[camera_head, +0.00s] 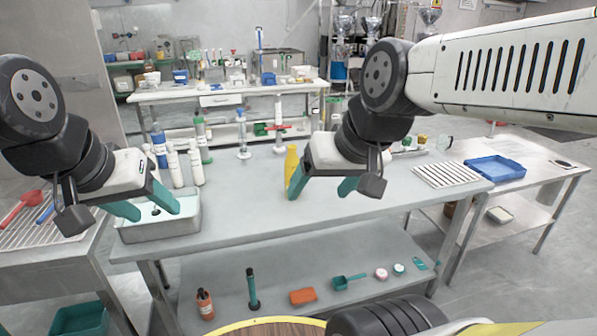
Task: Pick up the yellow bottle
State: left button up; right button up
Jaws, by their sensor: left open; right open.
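The yellow bottle (291,165) stands upright on the grey metal table (250,218), near its middle. My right gripper (319,190) is open, with teal fingertips. Its left finger appears in front of or beside the bottle's lower part and hides some of it. I cannot tell whether they touch. My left gripper (156,212) is open and empty over the metal basin (162,228) at the table's left end.
A white rack (446,174) and blue tray (495,168) lie to the right. The lower shelf holds an orange bottle (205,303) and small tools. The table's front middle is clear.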

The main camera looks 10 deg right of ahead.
aim_at(292, 162)
jog(key=z, duration=0.4)
jog(key=i+u, duration=0.25)
jog(key=i, duration=0.15)
jog(key=i+l+u, duration=0.2)
jog(key=i, duration=0.25)
